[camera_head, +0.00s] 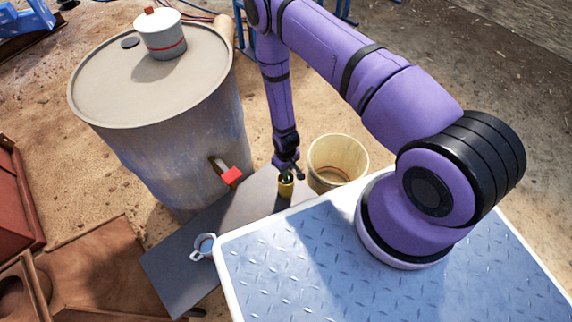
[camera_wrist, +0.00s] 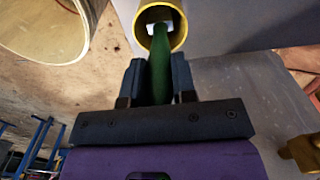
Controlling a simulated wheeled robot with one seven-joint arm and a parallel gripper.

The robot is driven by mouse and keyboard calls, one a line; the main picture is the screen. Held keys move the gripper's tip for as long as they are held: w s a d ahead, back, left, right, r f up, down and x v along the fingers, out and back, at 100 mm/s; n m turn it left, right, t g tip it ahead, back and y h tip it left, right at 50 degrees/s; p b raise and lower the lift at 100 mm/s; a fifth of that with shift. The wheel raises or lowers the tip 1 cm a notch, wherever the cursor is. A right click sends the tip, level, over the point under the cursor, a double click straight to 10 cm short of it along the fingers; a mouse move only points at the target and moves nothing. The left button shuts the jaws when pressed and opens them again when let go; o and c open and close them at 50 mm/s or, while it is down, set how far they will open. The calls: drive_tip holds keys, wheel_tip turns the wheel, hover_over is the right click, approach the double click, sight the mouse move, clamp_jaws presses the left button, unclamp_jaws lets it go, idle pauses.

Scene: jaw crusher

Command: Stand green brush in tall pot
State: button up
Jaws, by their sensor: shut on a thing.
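The green brush (camera_wrist: 160,72) is held between the two fingers of my gripper (camera_wrist: 158,84) in the wrist view. Its pale far end overlaps the mouth of a yellow tall pot (camera_wrist: 178,40); it looks to be inside the rim, but how deep I cannot tell. In the head view the yellow pot (camera_head: 286,190) stands upright on a grey board, with my gripper (camera_head: 287,168) right above it. Only a small green bit of the brush shows there. The pot's inside and bottom are hidden.
A cream bucket (camera_head: 338,160) stands just right of the pot. A large drum (camera_head: 165,120) with a red-handled tap (camera_head: 231,177) stands to the left, bearing a lidded white pot (camera_head: 160,38). A white mug (camera_head: 204,246) sits on the grey board (camera_head: 178,262).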

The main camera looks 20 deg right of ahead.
drive_tip(key=shift+f, duration=0.25)
drive_tip(key=o, duration=1)
drive_tip(key=shift+r, duration=0.1)
wheel_tip(320, 180, up, 11)
drive_tip(key=shift+f, duration=0.2)
idle(0.5)
